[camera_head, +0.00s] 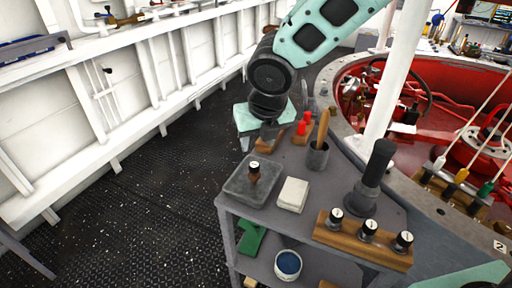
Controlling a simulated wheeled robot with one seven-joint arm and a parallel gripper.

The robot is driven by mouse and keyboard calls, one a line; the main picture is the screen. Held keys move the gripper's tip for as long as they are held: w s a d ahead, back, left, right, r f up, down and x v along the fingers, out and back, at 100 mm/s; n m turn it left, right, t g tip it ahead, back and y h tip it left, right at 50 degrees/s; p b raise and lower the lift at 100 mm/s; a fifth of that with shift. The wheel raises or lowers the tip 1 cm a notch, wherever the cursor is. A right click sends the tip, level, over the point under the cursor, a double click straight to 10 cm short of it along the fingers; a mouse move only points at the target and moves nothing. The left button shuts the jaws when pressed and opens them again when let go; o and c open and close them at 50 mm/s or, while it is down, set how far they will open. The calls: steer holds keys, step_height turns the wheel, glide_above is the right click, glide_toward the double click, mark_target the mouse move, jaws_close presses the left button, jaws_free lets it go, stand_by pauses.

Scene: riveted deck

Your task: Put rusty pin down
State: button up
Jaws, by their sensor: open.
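A rusty brown pin (254,173) with a pale top stands upright in a shallow grey tray (238,187) on the near left of the grey cart top. Nothing holds it. My gripper (262,128), teal below a black wrist, is over the far left end of the cart, behind the tray and apart from the pin. It is open; its fingertips are partly hidden by its own body. A wooden rack (326,237) at the cart's front right holds three dark pins with white numbered tops (369,228).
A white block (293,195) lies right of the tray. A grey cup (317,156) with a wooden handle, red-topped items (303,124) and a tall black post (374,172) stand on the cart. A blue-filled tin (288,264) sits on the lower shelf. Deck at left is clear.

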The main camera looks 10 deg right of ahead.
steer(key=s+d+r+m+g, duration=0.1)
steer(key=s+d+m+g, duration=0.1)
steer(key=s+m, duration=1)
steer(key=s+d+r+m+g, duration=0.1)
steer(key=s+d+m, duration=0.3)
steer(key=s+m, duration=0.8)
steer(key=shift+s+d+r+m+g, duration=0.2)
steer(key=shift+d+m+g, duration=0.25)
steer(key=shift+m, duration=2.85)
steer(key=shift+a, duration=0.1)
